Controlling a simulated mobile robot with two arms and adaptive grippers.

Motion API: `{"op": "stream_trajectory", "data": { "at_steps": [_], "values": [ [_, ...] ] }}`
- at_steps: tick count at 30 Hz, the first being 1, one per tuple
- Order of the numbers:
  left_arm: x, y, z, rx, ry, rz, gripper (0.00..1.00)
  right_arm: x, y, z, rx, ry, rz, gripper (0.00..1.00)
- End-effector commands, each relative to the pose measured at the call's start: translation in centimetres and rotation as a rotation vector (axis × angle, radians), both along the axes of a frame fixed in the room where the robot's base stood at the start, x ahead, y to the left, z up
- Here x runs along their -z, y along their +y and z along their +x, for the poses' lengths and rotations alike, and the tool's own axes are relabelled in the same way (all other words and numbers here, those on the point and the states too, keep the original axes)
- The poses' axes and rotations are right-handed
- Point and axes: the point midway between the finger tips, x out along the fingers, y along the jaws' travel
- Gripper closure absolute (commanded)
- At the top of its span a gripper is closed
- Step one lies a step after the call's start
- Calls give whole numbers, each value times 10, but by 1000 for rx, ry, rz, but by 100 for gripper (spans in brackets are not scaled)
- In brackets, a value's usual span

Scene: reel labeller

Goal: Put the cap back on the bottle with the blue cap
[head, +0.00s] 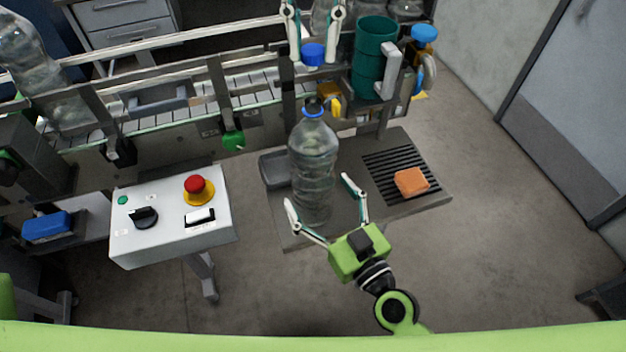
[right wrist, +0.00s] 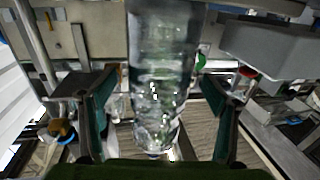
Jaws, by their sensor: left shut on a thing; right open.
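A clear bottle (head: 312,165) stands upright on the grey side shelf (head: 390,150), with a blue ring around its uncapped, dark neck. My left gripper (head: 313,45) is shut on the blue cap (head: 313,54), which shows above and behind the bottle's neck, apart from it. My right gripper (head: 321,192) is open, with its fingers spread on either side of the bottle's lower part. The right wrist view shows the bottle (right wrist: 160,80) between the two open fingers, with a gap on each side. The left gripper's upper part is cut off by the picture's top edge.
An orange sponge (head: 411,181) lies on the black grate right of the bottle. A green cup (head: 374,60) stands behind, on the right. A conveyor (head: 190,105) runs behind. A white control box (head: 172,220) with a red button stands left. Floor is open at right.

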Motion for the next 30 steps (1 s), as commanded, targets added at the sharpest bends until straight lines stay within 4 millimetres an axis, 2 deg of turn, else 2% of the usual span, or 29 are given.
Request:
{"op": "stream_trajectory", "data": {
  "at_steps": [1,6,17,20,24,27,30],
  "values": [
    [0,0,0,0,0,0,88,-1,3,7,4,-3,1,19],
    [0,0,0,0,0,0,88,0,10,18,1,0,0,19],
    [0,0,0,0,0,0,88,0,12,21,0,0,-1,19],
    [0,0,0,0,0,0,88,0,12,21,0,0,-1,40],
    [0,0,0,0,0,0,88,0,11,21,0,0,-1,76],
    [1,0,0,0,1,0,88,0,11,21,0,0,-1,78],
    [11,0,0,1,4,1,88,0,11,21,0,0,-1,78]
  ]
}}
